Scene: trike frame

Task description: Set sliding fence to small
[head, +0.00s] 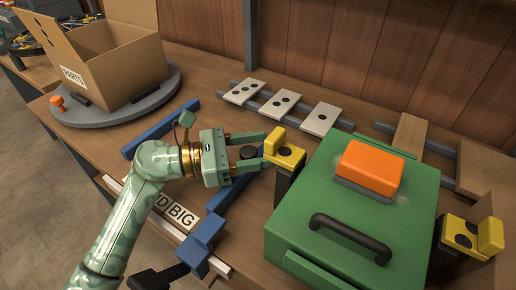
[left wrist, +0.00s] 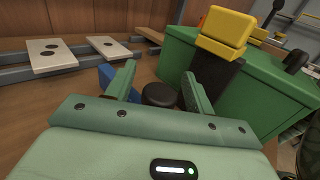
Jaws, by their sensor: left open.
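The sliding fence appears to be the blue bar (head: 231,189) lying across the bench, with a blue block (head: 204,242) at its near end by the label strip (head: 174,211). The strip's visible letters read "D" and "BIG"; the rest is hidden behind my left arm. A black round knob (head: 248,152) is at the bar's far end. My left gripper (head: 265,150) is open with a finger on each side of the knob. The left wrist view shows the knob (left wrist: 158,95) between the spread fingers (left wrist: 160,78); contact cannot be told. My right gripper is not in view.
A green box (head: 320,222) with a black handle and orange block stands right of the gripper. A yellow-topped post (head: 284,155) is close to the fingertips. White plates with black dots (head: 282,103) lie behind. A cardboard box (head: 110,60) sits on a grey turntable at back left.

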